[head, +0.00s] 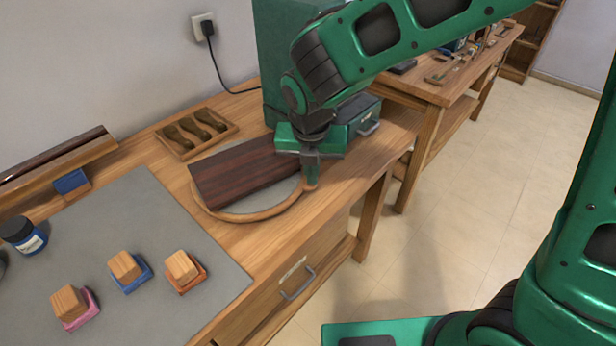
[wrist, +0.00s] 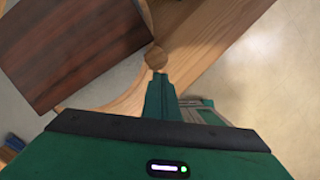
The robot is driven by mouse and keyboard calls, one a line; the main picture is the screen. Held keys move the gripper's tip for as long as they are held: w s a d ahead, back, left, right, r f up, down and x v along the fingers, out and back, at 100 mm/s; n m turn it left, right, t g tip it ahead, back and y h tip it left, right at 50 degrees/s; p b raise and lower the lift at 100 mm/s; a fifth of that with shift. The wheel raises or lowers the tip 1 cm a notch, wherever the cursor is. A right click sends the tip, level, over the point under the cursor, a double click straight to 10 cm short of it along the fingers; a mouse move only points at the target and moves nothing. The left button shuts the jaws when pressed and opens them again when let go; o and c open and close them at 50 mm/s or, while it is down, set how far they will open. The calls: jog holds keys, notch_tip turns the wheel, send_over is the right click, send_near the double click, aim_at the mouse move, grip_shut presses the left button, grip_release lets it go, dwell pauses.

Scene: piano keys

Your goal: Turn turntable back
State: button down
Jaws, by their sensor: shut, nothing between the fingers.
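The turntable is a round disc with a light wooden rim (head: 248,217) and a grey top, on the workbench. A dark reddish-brown board (head: 238,172) lies across it. A small wooden knob (head: 311,184) stands at the rim's right side; it also shows in the wrist view (wrist: 155,58). My gripper (head: 311,180) points down with its fingers shut and empty, right at the knob. In the wrist view the fingertips (wrist: 160,75) are just beside the knob; I cannot tell whether they touch it.
A tool tray (head: 197,133) lies behind the turntable, and a green cabinet with a drawer (head: 362,118) stands behind my gripper. A grey mat (head: 190,225) at left holds several wooden blocks on coloured bases. The bench's right edge drops to open floor.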

jog(key=shift+w+d, duration=0.3)
jog(key=shift+w, duration=0.4)
jog(key=shift+w+d, duration=0.25)
jog(key=shift+w, duration=0.4)
jog(key=shift+w+d+r, duration=0.15)
jog(key=shift+w+d, duration=0.1)
jog(key=shift+w, duration=0.35)
jog(key=s+d+r, duration=0.1)
jog(key=s+r, duration=0.6)
jog(key=r, duration=0.2)
jog(key=shift+d+r, duration=0.35)
